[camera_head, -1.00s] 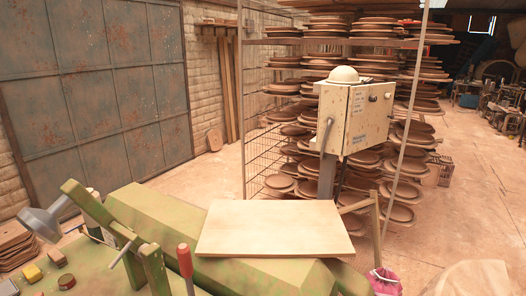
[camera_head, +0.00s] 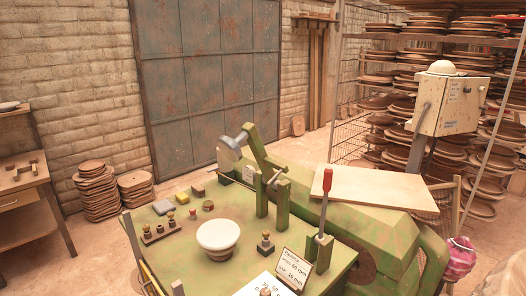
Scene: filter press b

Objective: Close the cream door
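A cream box (camera_head: 452,104) with dark knobs and a pale dome on top stands on a grey post at the right of the head view. A grey lever hangs on its left side. I cannot tell which panel of the box is a door, or whether one stands open. No other cream door shows. Neither of my grippers is in view.
A green machine (camera_head: 385,230) with a red-handled lever (camera_head: 327,182), a white bowl (camera_head: 218,235) and a wooden board (camera_head: 383,187) fills the foreground, below and left of the box. Racks of clay plates (camera_head: 385,105) stand behind. A large grey metal door (camera_head: 205,80) is at the back.

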